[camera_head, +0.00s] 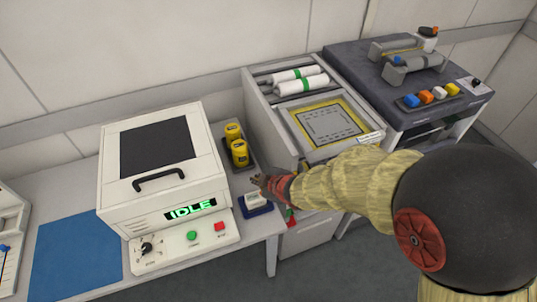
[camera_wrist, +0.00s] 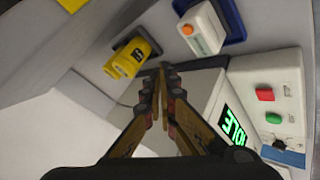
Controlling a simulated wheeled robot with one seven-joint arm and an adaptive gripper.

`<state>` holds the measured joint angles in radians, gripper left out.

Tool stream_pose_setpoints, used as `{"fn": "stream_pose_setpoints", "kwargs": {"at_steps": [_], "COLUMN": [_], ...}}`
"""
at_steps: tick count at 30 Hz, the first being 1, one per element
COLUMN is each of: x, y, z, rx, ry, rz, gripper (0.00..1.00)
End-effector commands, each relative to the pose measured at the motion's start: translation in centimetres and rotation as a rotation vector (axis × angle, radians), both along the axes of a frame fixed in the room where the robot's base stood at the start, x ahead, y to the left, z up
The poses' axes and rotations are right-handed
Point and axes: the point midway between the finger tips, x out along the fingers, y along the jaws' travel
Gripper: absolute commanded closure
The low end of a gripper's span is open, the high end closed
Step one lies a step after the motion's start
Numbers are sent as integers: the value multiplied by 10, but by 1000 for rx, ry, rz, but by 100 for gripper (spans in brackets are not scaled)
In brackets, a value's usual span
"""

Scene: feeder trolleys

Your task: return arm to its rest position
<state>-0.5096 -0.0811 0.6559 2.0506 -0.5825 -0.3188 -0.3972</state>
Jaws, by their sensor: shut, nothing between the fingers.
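My gripper (camera_head: 262,183) is shut and empty in the head view, at the end of my arm reaching in from the right. It hovers near the right front of the white machine, by the small blue tray (camera_head: 257,211). In the wrist view my gripper (camera_wrist: 163,70) shows with its fingertips together. Nothing is held between them. The yellow canister (camera_wrist: 133,58) lies beyond the fingertips to the left in that view, and the white device with an orange button (camera_wrist: 203,30) is above right.
The white machine (camera_head: 150,200) reads IDLE. Two yellow canisters (camera_head: 239,153) stand in a dark tray behind my gripper. A trolley with white rolls (camera_head: 300,85) and a yellow-framed panel (camera_head: 325,122) is near my arm. A dark-topped trolley (camera_head: 465,85) stands right. A blue mat (camera_head: 77,254) lies left.

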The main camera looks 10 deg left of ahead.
Motion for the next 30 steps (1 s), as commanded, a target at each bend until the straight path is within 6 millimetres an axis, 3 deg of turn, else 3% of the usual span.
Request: {"fn": "stream_pose_setpoints", "kwargs": {"at_steps": [8,12,15,20,24,30], "x": [-2,-22,-43,-79,-124,-187], "y": [-8,-48,-86,-160,-218,-267], "z": [-7,-37,-38,9,69,145], "rx": [-14,-103,-164,-181,-111,83], "ry": [35,174,287,438,558,643], "rz": [-35,-177,-337,-660,-941,-1209], "gripper": [100,100,100,100,100,100]}}
